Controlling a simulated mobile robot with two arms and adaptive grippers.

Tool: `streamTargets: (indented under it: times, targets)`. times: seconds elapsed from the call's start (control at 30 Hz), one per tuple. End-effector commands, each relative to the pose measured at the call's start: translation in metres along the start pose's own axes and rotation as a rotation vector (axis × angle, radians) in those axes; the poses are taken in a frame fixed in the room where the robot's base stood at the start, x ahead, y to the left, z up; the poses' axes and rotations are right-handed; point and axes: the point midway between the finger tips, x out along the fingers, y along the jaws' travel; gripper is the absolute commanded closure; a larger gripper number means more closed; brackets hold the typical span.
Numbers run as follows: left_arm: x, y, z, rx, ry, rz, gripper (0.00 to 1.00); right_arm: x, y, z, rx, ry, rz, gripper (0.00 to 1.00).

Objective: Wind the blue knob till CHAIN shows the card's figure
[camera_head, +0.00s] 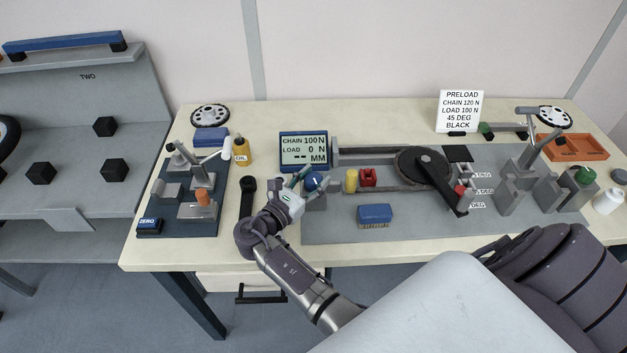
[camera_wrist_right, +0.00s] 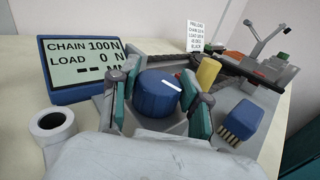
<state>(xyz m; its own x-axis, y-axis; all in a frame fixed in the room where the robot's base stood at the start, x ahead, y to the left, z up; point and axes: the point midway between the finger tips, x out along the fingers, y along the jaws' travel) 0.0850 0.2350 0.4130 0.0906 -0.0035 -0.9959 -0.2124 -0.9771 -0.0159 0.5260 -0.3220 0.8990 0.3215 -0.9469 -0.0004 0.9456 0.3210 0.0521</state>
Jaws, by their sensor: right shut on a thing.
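The blue knob (camera_head: 312,181) sits at the left end of the grey rig plate, just below the display. It also shows in the right wrist view (camera_wrist_right: 156,93), with a white pointer mark toward its upper right. My right gripper (camera_head: 311,178) is shut on the knob, one finger on each side. The display (camera_head: 304,151) reads CHAIN 100 N, LOAD 0 N and dashes for MM; it is also clear in the right wrist view (camera_wrist_right: 82,62). The white card (camera_head: 460,110) at the back reads PRELOAD, CHAIN 120 N, LOAD 100 N, 45 DEG, BLACK. My left gripper is out of view.
A blue brush (camera_head: 375,214) lies in front. The chain rig with its dark wheel (camera_head: 418,167) is beyond. An oil bottle (camera_head: 242,150) stands left of the display.

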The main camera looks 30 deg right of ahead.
Motion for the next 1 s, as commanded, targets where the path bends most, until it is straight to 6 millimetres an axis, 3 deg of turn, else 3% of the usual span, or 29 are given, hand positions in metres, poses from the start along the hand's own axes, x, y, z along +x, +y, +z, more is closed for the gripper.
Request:
streamTargets:
  times: [0.7,0.73,0.87,1.0]
  targets:
    - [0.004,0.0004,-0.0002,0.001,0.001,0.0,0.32,0.0002,0.0004,0.0003,0.002,-0.004,-0.074,0.88]
    - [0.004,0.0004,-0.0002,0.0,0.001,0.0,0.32,0.0002,0.0004,0.0004,0.002,-0.004,-0.074,0.48]
    - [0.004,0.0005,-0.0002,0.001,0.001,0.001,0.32,0.0002,0.0003,0.0003,0.001,-0.004,-0.074,0.27]
    - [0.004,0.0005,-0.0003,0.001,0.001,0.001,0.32,0.0003,0.0002,0.0003,0.001,-0.004,-0.074,0.27]
